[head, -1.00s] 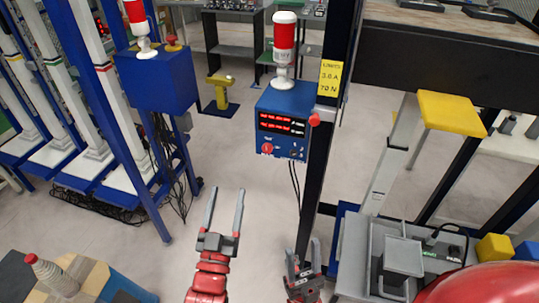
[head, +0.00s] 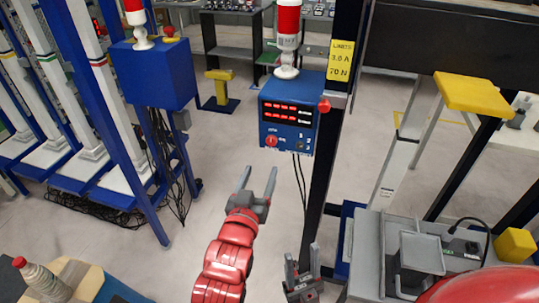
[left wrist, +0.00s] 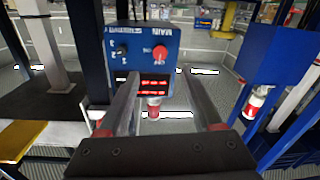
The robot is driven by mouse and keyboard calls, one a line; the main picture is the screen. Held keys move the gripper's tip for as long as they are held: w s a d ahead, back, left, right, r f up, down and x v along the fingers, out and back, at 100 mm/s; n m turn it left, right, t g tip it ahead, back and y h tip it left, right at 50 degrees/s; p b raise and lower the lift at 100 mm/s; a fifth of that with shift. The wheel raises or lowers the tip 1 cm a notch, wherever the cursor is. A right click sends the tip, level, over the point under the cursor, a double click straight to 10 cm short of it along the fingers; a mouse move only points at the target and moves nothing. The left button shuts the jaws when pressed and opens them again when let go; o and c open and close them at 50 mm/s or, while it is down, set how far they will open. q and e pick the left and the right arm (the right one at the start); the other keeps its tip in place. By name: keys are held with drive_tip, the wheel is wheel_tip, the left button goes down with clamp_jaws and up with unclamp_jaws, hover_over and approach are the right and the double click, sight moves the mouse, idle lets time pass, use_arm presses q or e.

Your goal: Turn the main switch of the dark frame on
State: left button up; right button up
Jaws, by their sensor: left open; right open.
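The dark frame (head: 325,150) is a black post with a blue control box (head: 306,128) on it. The box carries red displays and a red main switch knob (head: 271,141) at its lower left. My left gripper (head: 258,178) is open and empty, just below and in front of the box. In the left wrist view, upside down, the main switch (left wrist: 160,54) with its MAIN label shows beyond the open fingers (left wrist: 158,80), apart from them. The knob's setting is too small to tell. My right gripper (head: 302,262) is open and low, near the post's foot.
A red and white beacon (head: 287,35) stands on the box, and a red button (head: 324,105) sits on its right side. Another blue box (head: 153,75) is on the blue frame at left. Black cables (head: 301,180) hang below the control box.

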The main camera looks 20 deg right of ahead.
sight(271, 142)
use_arm(q)
drive_tip(key=p+x, duration=0.1)
drive_tip(key=x, duration=0.9)
drive_tip(key=shift+w+d+r, duration=0.15)
drive_tip(key=shift+w+r, duration=0.05)
drive_tip(key=shift+w, duration=0.05)
clamp_jaws()
